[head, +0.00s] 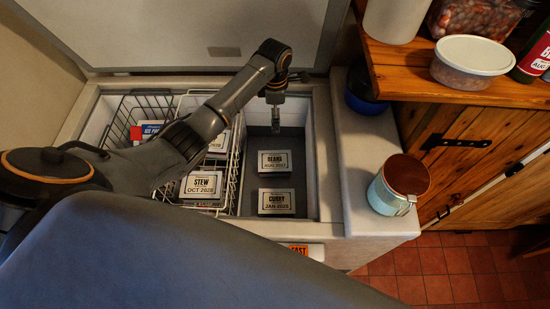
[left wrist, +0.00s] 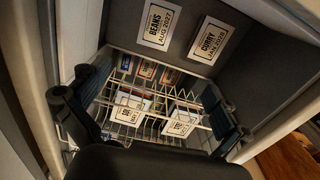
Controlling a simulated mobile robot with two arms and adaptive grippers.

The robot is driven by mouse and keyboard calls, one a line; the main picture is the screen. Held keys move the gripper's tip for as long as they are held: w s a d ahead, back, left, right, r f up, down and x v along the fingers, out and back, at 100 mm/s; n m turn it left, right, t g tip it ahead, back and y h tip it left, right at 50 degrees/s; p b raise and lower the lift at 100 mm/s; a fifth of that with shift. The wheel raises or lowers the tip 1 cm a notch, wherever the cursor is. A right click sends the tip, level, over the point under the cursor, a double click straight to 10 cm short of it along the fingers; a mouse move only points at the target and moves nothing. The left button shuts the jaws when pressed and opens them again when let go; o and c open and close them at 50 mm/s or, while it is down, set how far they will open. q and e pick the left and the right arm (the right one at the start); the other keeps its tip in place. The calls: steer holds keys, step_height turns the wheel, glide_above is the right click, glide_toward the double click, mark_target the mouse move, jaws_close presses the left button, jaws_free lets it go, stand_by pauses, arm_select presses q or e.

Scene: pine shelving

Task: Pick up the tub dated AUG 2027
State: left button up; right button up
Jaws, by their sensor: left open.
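The tub labelled BEANS, AUG 2027 (head: 275,162), lies label up on the dark floor of the freezer's right compartment. It also shows at the top of the left wrist view (left wrist: 158,25). My left gripper (head: 276,118) hangs above that compartment, farther back than the BEANS tub and apart from it. In the left wrist view the fingers (left wrist: 150,88) are spread with nothing held between them; the wire basket shows beyond them. The CURRY, JAN 2028 tub (head: 277,202) lies in front of the BEANS tub. My right gripper is not seen.
White wire baskets (head: 236,178) stand left of the open compartment, holding a STEW, OCT 2028 tub (head: 202,186) and other packs. Freezer walls enclose the space. A blue jar with brown lid (head: 406,176) stands on the right rim. A wooden shelf (head: 400,72) with containers is at right.

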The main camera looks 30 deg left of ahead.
arm_select(q)
step_height(320, 180, down, 6)
steer(key=b, duration=1.5)
glide_above(275, 161)
step_height(275, 161, down, 10)
step_height(275, 161, down, 8)
steer(key=shift+s+d+f+b, duration=0.1)
steer(key=shift+b, duration=0.4)
steer(key=shift+f+b, duration=0.8)
steer(key=shift+f, duration=1.85)
steer(key=shift+c, duration=0.4)
steer(key=c, duration=1.3)
